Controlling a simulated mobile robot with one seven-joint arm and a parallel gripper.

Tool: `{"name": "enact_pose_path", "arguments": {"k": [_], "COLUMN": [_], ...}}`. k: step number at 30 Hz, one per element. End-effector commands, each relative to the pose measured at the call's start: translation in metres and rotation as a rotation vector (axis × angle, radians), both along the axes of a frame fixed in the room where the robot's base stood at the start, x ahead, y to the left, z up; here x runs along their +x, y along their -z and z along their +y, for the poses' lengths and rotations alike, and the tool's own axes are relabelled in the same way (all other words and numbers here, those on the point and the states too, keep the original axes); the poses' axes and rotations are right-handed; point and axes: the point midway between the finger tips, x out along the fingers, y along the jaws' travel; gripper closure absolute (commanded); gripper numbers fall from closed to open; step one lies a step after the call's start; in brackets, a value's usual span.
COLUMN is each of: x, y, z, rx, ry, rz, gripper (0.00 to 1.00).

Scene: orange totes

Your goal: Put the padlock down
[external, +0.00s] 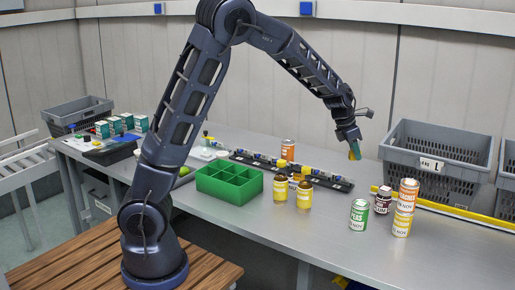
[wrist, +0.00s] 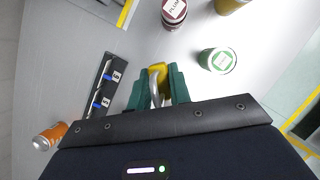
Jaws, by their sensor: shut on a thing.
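The padlock (wrist: 158,71) is yellow with a silver shackle. In the wrist view it sits between the teal fingers of my gripper (wrist: 160,88), which is shut on it. The shackle lies between the fingers and the yellow body shows past their tips. In the external view my gripper (external: 354,147) hangs above the grey table, with a small yellow bit of the padlock (external: 355,154) showing at its tips. The padlock is clear of the table. Much of it is hidden by the fingers in the external view.
A grey crate (external: 436,151) marked L stands right of my gripper. Below are a green-labelled can (external: 358,215), a dark jar (external: 383,200) and stacked cans (external: 404,208). Yellow-capped bottles (external: 304,195), an orange can (external: 288,150), a black rack (external: 335,184) and a green divided box (external: 230,188) stand leftward.

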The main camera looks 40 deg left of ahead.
Motion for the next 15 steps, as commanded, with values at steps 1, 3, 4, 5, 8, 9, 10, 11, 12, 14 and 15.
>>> {"name": "enact_pose_path", "arguments": {"k": [1, 3, 4, 5, 8, 9, 10, 11, 12, 14, 15], "x": [0.007, 0.015, 0.017, 0.019, 0.022, 0.023, 0.023, 0.023, 0.023, 0.022, 0.022], "y": [-0.001, -0.002, -0.003, -0.003, 0.001, 0.006, 0.011, 0.017, 0.025, 0.039, 0.048], "z": [0.008, 0.017, 0.019, 0.022, 0.026, 0.027, 0.027, 0.027, 0.028, 0.028, 0.028], "rx": [0.001, 0.002, 0.003, 0.002, 0.002, 0.003, 0.003, 0.003, 0.004, 0.003, 0.005], "ry": [-0.024, -0.051, -0.06, -0.067, -0.081, -0.081, -0.082, -0.083, -0.083, -0.084, -0.082], "rz": [-0.003, -0.006, -0.007, -0.008, -0.009, -0.01, -0.009, -0.008, -0.008, -0.007, -0.007], "gripper": [1.0, 1.0, 1.0, 1.0, 1.0, 1.0, 1.0, 1.0, 1.0, 1.0, 1.0]}}
